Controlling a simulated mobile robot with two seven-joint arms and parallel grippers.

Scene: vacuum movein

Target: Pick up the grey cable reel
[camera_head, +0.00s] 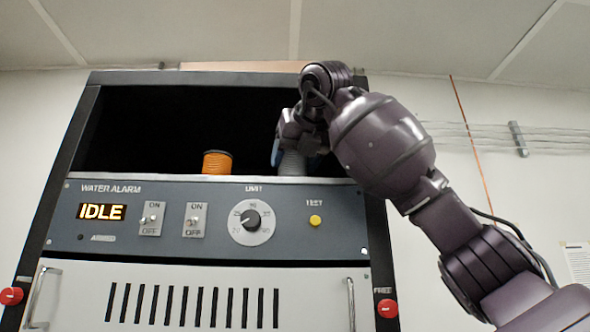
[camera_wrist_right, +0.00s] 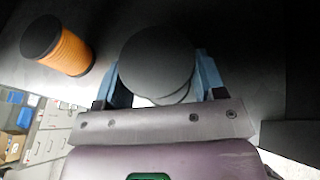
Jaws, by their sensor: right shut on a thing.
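The grey cable reel (camera_head: 292,164) stands in the dark opening above the control panel, at the right of the opening in the head view. My right gripper (camera_head: 288,150) reaches down over it from above. In the right wrist view the grey reel's round dark end (camera_wrist_right: 156,62) sits between the two blue fingers of the right gripper (camera_wrist_right: 162,82), one finger on each side. The right gripper is shut on it. Whether the reel's base touches the surface beneath is hidden by the panel edge. My left gripper is not in view.
An orange cable reel (camera_head: 217,162) stands to the left of the grey one, apart from it. The control panel (camera_head: 285,232) with switches and a dial lies below the opening. The cabinet frame (camera_head: 376,225) borders the right side. Free room lies left of the orange reel.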

